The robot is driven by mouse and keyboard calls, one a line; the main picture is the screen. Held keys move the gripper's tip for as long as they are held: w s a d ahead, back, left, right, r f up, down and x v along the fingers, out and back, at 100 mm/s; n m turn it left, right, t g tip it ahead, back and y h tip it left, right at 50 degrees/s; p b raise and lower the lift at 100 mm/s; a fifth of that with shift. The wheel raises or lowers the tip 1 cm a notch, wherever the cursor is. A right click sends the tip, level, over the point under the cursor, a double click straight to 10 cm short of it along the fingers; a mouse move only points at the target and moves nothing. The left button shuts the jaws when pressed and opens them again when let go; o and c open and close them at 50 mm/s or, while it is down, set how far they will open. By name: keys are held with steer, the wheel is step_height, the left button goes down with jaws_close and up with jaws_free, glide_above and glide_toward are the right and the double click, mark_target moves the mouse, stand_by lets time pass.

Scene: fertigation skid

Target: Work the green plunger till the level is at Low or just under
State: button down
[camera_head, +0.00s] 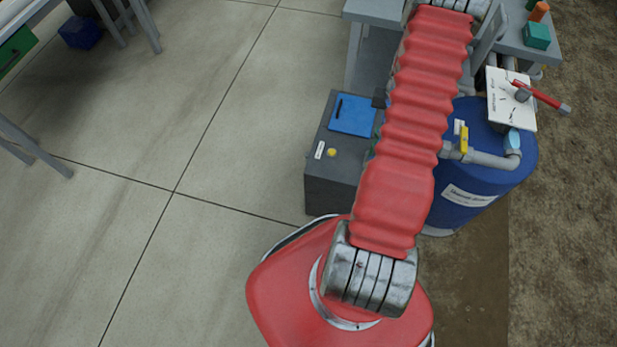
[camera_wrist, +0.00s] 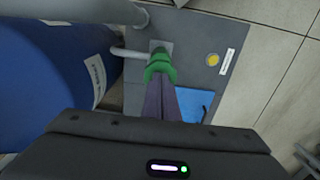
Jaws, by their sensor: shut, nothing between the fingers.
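The green plunger (camera_wrist: 159,66) stands on the dark grey box (camera_wrist: 200,35) in the wrist view. My gripper (camera_wrist: 158,82) is shut and empty, its dark fingers pointing at the plunger. The fingertips overlap the plunger's near edge in the picture; I cannot tell whether they touch it. In the head view my red arm hides the plunger's cap and my gripper. The blue tank (camera_head: 468,190) stands right of the grey box (camera_head: 330,183). No level reading or Low mark is legible in either view.
The grey box carries a blue panel (camera_head: 352,115) and a yellow button (camera_head: 331,152). A yellow-handled valve (camera_head: 463,139) and a white plate (camera_head: 508,98) with a red lever (camera_head: 541,95) are at the tank. Grey pipes run close by.

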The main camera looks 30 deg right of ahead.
steer(key=shift+f, duration=2.55)
steer(key=shift+r, duration=3.4)
steer(key=shift+f, duration=0.1)
steer(key=shift+f, duration=3.3)
steer(key=shift+r, duration=3.4)
